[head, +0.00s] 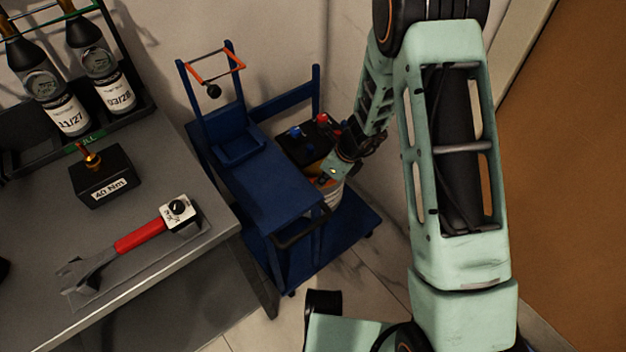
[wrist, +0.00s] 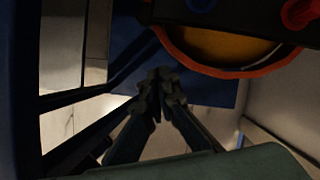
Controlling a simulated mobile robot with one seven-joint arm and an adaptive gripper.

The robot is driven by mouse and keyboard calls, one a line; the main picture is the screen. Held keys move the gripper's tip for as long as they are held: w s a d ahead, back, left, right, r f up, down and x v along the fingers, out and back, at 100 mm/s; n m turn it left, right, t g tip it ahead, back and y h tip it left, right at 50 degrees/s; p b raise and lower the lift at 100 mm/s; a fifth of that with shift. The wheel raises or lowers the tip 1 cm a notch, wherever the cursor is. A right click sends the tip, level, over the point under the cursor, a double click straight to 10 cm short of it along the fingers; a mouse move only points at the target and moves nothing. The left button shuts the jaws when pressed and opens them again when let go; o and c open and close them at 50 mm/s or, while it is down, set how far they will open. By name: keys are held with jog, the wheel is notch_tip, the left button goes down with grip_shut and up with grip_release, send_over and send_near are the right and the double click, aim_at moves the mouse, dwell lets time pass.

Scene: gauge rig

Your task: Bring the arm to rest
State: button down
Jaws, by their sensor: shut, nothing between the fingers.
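In the head view the fingers are too small and dark to make out. Close ahead of the gripper in the wrist view is a round orange-red rim (wrist: 238,72) around a yellowish face. I cannot tell whether anything touches it.
Next to my wrist, a black panel (head: 296,150) carries red and blue knobs. A grey bench (head: 215,215) at left holds a red-handled wrench (head: 138,237), a small black box (head: 104,180) and a rack with bottles (head: 88,70). A brown panel (head: 570,170) stands at right.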

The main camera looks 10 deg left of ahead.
jog(key=p+v, duration=0.4)
jog(key=v, duration=0.6)
